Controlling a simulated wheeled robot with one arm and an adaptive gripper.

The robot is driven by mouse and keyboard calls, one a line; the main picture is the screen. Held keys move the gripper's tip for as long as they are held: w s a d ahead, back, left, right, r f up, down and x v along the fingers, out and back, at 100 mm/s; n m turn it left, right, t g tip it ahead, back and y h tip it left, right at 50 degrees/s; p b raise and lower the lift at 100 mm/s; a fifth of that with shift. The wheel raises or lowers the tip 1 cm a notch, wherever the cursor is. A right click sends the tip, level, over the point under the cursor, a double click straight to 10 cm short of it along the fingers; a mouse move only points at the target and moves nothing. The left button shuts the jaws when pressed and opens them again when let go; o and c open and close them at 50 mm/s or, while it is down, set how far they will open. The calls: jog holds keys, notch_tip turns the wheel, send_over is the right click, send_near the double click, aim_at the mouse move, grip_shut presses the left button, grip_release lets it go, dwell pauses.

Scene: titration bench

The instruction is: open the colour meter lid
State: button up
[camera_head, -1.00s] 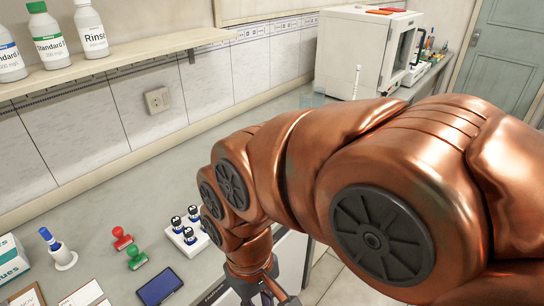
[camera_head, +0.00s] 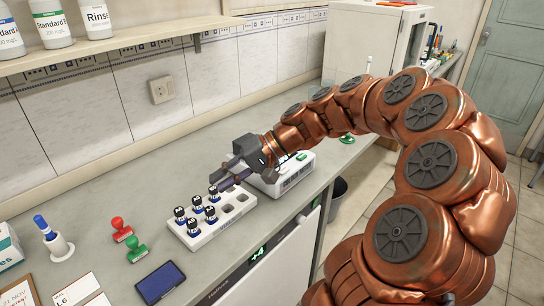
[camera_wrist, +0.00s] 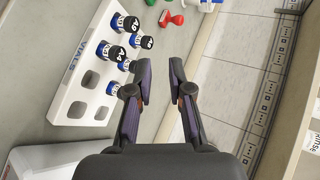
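The likely colour meter is a white box-shaped device (camera_head: 294,178) on the bench, right of the vial rack. Its top is partly hidden by my gripper and arm, so I cannot tell how its lid stands. Part of a pale box, seemingly the same device, shows at the lower left of the wrist view (camera_wrist: 38,160). My gripper (camera_head: 222,182) hangs above the bench between the device and the rack, fingers pointing left towards the rack. In the wrist view (camera_wrist: 162,75) its two dark fingers are apart with nothing between them.
A white vial rack (camera_head: 190,239) holds several blue-labelled vials and some empty holes, close below my gripper. Red (camera_head: 121,229) and green (camera_head: 136,249) stamps and a blue pad (camera_head: 160,282) lie left. Bottles stand on the shelf (camera_head: 120,44). The bench's front edge is close.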

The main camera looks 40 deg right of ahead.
jog(key=w+d+f+m+t, duration=0.1)
jog(key=d+m+t, duration=0.1)
jog(key=d, duration=0.6)
jog(key=w+d+f+m+t+h+b, duration=0.1)
jog(key=d+m+t, duration=0.1)
jog(key=d, duration=0.6)
jog(key=w+d+f+m+t+b, duration=0.1)
jog(key=d+t, duration=0.3)
jog(key=d, duration=0.4)
jog(key=shift+w+d+f+m, duration=0.3)
jog(key=shift+w+f+m, duration=0.25)
jog(key=shift+m, duration=0.25)
jog(key=shift+p+x, duration=0.6)
jog(key=shift+x, duration=3.15)
jog(key=shift+f, duration=0.1)
grip_shut()
